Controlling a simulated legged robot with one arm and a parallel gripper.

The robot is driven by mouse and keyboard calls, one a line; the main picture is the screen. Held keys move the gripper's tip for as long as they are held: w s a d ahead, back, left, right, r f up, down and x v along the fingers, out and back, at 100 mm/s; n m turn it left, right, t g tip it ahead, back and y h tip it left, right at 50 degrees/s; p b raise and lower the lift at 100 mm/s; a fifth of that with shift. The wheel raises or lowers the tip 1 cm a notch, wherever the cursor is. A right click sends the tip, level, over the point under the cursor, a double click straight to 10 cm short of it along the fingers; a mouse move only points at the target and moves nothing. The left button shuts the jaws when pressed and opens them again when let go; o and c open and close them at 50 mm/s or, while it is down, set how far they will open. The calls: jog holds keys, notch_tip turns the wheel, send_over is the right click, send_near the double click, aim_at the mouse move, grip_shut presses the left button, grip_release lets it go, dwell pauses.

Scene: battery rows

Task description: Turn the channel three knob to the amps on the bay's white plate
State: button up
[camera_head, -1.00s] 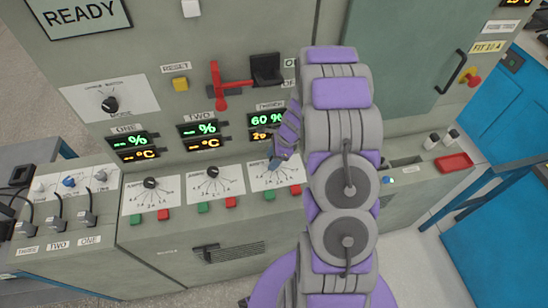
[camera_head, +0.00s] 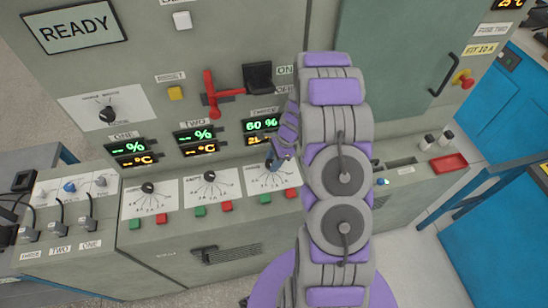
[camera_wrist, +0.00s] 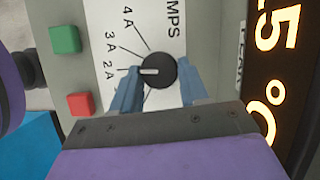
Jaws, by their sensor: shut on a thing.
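The channel three knob (camera_wrist: 158,72) is round and black with a white pointer line. In the wrist view it sits between the two blue-grey fingers of my gripper (camera_wrist: 160,82), which is shut on it. The pointer faces left in that view, close to the 2A mark; 3A and 4A marks fan out above. The white dial plate (camera_wrist: 185,25) carries the cut-off word "MPS". In the head view my gripper (camera_head: 273,163) covers the knob on the third dial plate (camera_head: 263,184). A small white plate (camera_head: 494,30) and a yellow "FIT 10 A" plate (camera_head: 480,48) are at upper right.
Two more dials, channel one (camera_head: 148,188) and channel two (camera_head: 210,176), stand to the left. Green and red buttons (camera_head: 292,193) line the panel below. The channel three display (camera_head: 261,125) reads 60 %. A red lever (camera_head: 212,95) is above, left of my arm.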

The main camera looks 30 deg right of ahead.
jog(key=shift+w, duration=0.1)
jog(key=shift+a+r, duration=0.1)
jog(key=o, duration=1)
jog(key=shift+a, duration=0.3)
jog(key=shift+o, duration=0.2)
jog(key=shift+d, duration=0.1)
jog(key=shift+d+r, duration=0.1)
jog(key=shift+d, duration=0.05)
jog(key=w+p+v, duration=0.1)
jog(key=p+v, duration=0.1)
jog(key=v, duration=1.5)
jog(key=shift+s, duration=0.35)
